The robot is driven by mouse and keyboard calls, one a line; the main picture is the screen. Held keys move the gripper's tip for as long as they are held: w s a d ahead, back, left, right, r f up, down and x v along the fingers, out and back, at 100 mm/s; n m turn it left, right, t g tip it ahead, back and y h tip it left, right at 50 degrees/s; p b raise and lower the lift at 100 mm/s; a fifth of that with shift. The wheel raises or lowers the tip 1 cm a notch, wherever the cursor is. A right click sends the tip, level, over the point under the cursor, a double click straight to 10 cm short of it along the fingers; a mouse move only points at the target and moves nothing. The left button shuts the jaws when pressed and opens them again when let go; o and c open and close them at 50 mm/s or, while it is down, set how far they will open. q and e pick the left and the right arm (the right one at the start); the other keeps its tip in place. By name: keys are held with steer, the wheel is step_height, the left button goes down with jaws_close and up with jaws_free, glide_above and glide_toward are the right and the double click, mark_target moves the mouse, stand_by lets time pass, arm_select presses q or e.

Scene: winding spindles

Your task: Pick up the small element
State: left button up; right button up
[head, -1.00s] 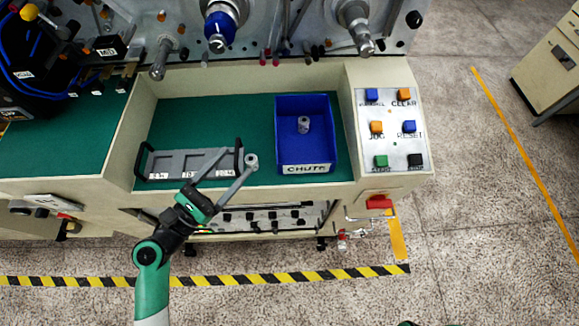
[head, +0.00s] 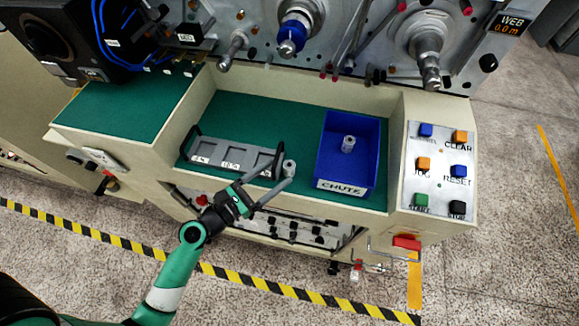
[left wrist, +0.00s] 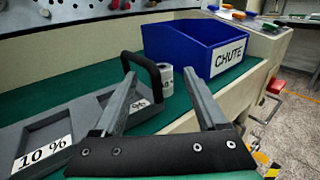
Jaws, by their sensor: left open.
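A small grey-white cylinder (head: 289,166) stands on the green surface at the right end of a grey tray (head: 225,156). A second small cylinder (head: 348,144) stands inside the blue bin marked CHUTE (head: 347,187). My right gripper is not in view.
The tray has black handles and percent-labelled compartments. A beige front wall (head: 300,205) edges the green work surface (head: 262,112). A button panel (head: 441,168) is at the right. Spindles (head: 293,40) stick out from the machine face above. Green surface behind the tray is clear.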

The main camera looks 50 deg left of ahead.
mark_target(285, 169)
arm_select(q)
steer(key=w, duration=0.5)
steer(key=shift+w+d+f, duration=0.1)
steer(key=shift+w+d, duration=0.05)
jaws_close()
